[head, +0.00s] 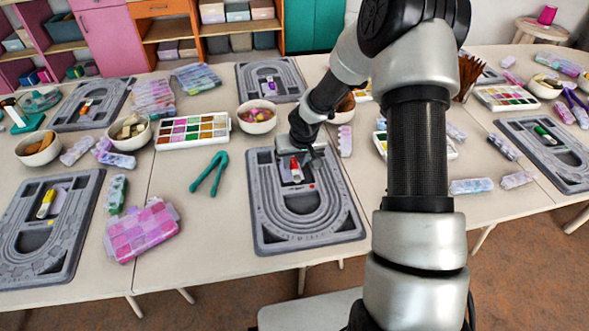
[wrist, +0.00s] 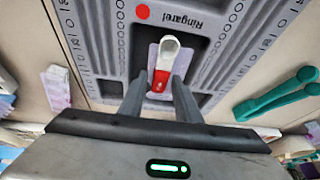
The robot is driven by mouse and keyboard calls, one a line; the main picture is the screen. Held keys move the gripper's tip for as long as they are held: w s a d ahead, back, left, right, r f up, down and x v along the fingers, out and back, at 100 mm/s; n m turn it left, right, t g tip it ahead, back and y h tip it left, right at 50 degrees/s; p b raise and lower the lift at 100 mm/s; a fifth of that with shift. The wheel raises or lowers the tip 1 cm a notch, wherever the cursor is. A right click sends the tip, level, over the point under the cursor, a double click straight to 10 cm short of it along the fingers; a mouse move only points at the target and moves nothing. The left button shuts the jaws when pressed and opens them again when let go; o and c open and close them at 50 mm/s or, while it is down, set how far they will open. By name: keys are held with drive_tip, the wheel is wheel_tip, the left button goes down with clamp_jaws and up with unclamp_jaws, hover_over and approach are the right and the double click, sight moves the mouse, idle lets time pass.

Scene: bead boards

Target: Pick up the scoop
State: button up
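The scoop (wrist: 168,52) has a white, rounded bowl end and a red handle. It lies on a pale patch of the grey bead board (wrist: 105,30), and it also shows in the head view (head: 295,169) near the board's far end. My gripper (wrist: 158,80) is open, its two fingers on either side of the red handle, with gaps visible on both sides. The fingers point down toward the board. In the head view my gripper (head: 296,158) is just over the scoop and partly hides it. Whether the fingertips touch the board I cannot tell.
Teal pliers (head: 209,173) lie left of the board. A paint-like bead tray (head: 193,131) and a bowl of pink beads (head: 257,117) stand behind. A small bead pack (head: 345,141) lies close to the right of my gripper.

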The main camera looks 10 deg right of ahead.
clamp_jaws()
